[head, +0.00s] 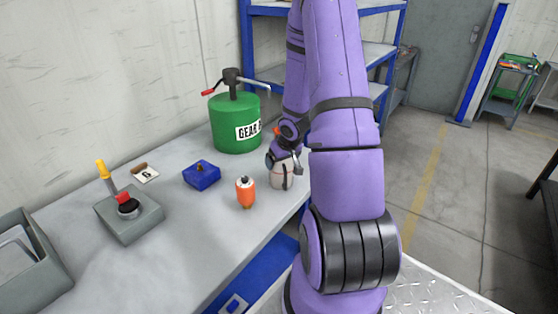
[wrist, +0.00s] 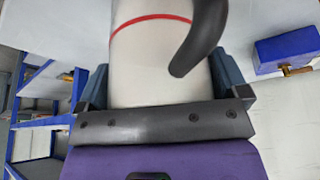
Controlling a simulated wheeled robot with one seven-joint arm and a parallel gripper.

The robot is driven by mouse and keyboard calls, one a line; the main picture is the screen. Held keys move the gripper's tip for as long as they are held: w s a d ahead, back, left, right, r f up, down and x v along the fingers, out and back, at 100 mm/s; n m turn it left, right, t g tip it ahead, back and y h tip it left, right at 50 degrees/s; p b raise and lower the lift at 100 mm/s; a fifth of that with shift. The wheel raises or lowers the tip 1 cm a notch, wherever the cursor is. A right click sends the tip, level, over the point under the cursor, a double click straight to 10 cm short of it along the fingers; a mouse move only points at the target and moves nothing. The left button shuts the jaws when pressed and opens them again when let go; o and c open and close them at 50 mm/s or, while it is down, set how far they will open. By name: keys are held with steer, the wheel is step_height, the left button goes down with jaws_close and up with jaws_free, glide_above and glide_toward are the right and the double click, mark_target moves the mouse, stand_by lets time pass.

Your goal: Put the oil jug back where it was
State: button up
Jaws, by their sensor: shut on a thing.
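The oil jug (head: 282,178) is off-white in the head view, near the right edge of the grey workbench (head: 205,245). The wrist view shows its pale body (wrist: 145,60) with a red band and a dark curved handle. My gripper (wrist: 160,88) is shut on the jug, with one finger on each side of its body. In the head view my gripper (head: 284,158) is partly hidden by my arm and comes at the jug from behind. The jug looks about upright at bench height; I cannot tell whether its base touches the top.
An orange bottle (head: 246,192) stands close left of the jug. A green gear oil drum (head: 235,125) with a pump stands behind.

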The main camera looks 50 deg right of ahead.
steer(key=shift+f, duration=0.1)
steer(key=o, duration=0.9)
steer(key=shift+v, duration=6.05)
